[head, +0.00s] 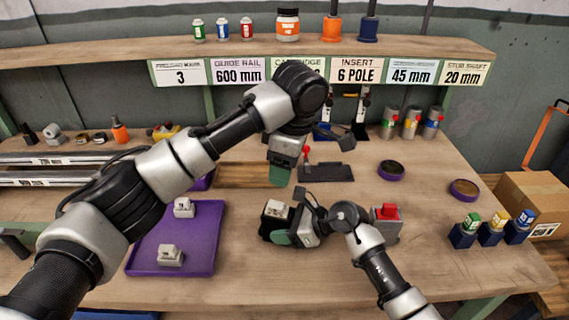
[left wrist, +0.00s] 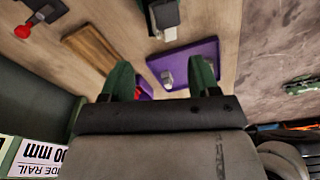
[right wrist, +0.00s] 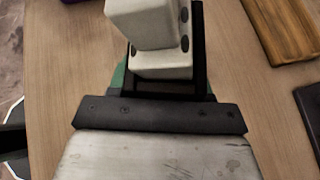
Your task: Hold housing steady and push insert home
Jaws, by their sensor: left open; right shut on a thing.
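A dark housing (head: 268,228) stands on the bench right of the purple tray. A white insert (head: 276,208) sits at its top; in the right wrist view the insert (right wrist: 145,22) stands up out of the black housing (right wrist: 198,50). How deep it sits I cannot tell. My right gripper (head: 290,236) is shut on the housing from the right, with its green fingers partly hidden. My left gripper (head: 281,174) is open and empty, pointing down above and behind the housing. Its two green fingers (left wrist: 162,78) are spread apart in the left wrist view.
The purple tray (head: 200,258) holds two white inserts (head: 171,256). A grey block with a red top (head: 387,222) stands just right of my right gripper. A wooden board (head: 240,175) and a dark fixture (head: 327,172) lie behind. The front bench is mostly clear.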

